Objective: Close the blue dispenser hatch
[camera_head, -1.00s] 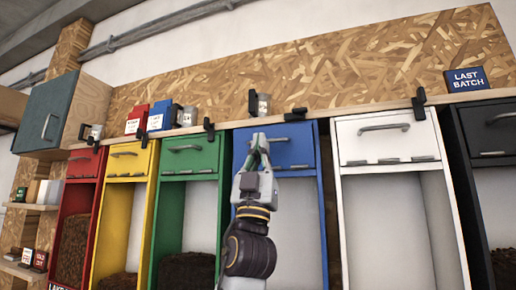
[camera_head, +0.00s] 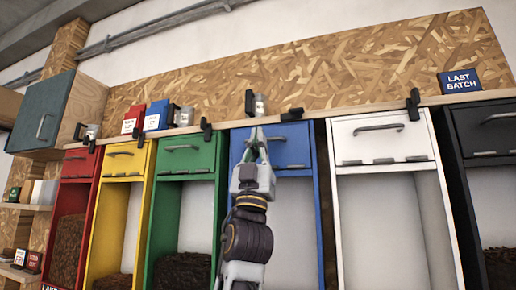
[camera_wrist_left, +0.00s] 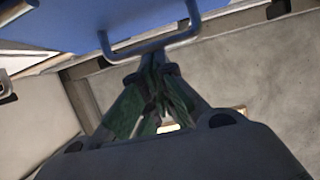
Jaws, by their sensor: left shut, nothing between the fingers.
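The blue dispenser (camera_head: 318,217) stands between the green and white ones. Its blue hatch (camera_head: 298,154) is at the top, with a bar handle that my left gripper partly covers. How far the hatch is from closed is hard to tell. My left gripper (camera_head: 256,134) is shut and empty, fingers pointing up in front of the hatch's left half. In the left wrist view, the blue hatch (camera_wrist_left: 70,22) fills the top and its handle (camera_wrist_left: 150,47) crosses just at the fingertips (camera_wrist_left: 163,66). Whether they touch is unclear. My right gripper is not in view.
Green (camera_head: 190,158), yellow and red dispensers stand to the left, white (camera_head: 380,147) and black ones to the right. A shelf above carries clips, metal cups and a "LAST BATCH" sign (camera_head: 460,81). A teal-doored cabinet (camera_head: 42,112) hangs at far left.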

